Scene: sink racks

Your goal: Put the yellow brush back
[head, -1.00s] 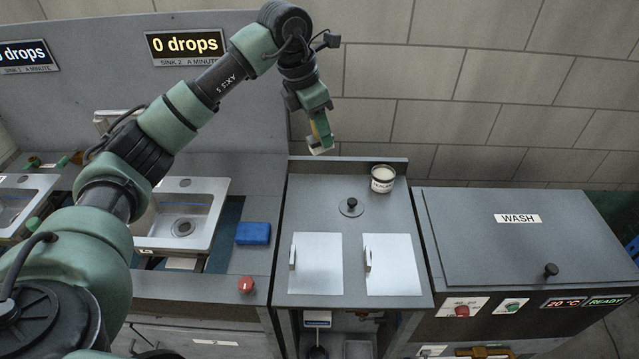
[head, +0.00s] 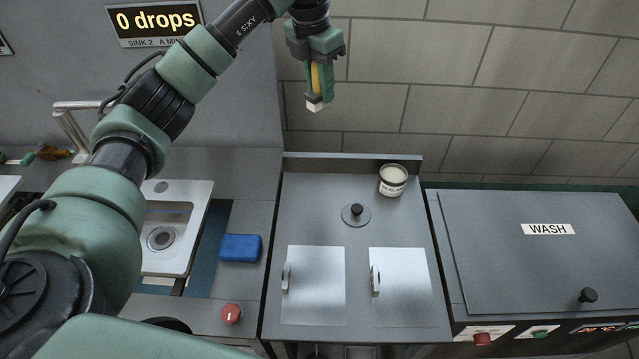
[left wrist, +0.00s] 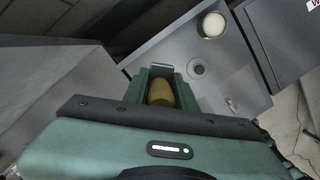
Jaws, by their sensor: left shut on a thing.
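My left gripper (head: 314,101) is raised above the back of the grey counter, in front of the tiled wall. It is shut on the yellow brush (head: 316,76), whose yellow handle shows between the fingers and whose pale end points down. In the left wrist view the brush (left wrist: 161,92) sits between the green fingers, seen along its handle. The brush is clear of the counter and touches nothing but the gripper. My right gripper is not in view.
A labelled white pot (head: 393,181) stands at the back right of the counter (head: 310,215), near a round knobbed lid (head: 356,214). Two pale hatches (head: 313,285) lie in front. A blue sponge (head: 240,248) and a sink (head: 165,225) are left; the WASH machine (head: 540,260) is right.

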